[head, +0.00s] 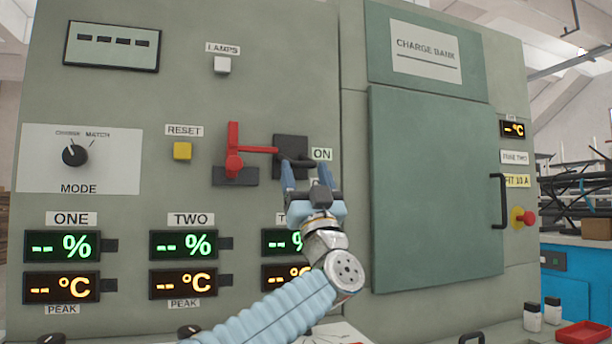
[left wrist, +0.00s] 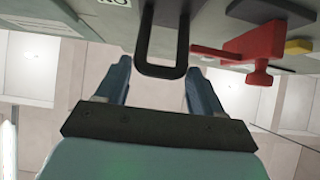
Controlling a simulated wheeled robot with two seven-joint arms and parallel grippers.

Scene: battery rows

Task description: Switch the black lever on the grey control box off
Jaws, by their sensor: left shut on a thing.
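The grey control box (head: 120,105) fills the left and middle of the head view. The black lever (head: 298,162) is a U-shaped handle on a dark plate (head: 290,143), beside the ON label (head: 322,154). A label below ON is mostly hidden by my gripper. My left gripper (head: 306,176) reaches up to the lever from below. In the left wrist view the black loop (left wrist: 160,71) lies between the fingers (left wrist: 158,80), which are shut on it. The lever stands out from the panel near the ON label. My right gripper is not in view.
A red lever (head: 233,150) with an arm pointing right sits just left of the black lever. A yellow RESET button (head: 182,151) is farther left. The charge bank door (head: 430,190) is on the right, with a black handle (head: 499,201).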

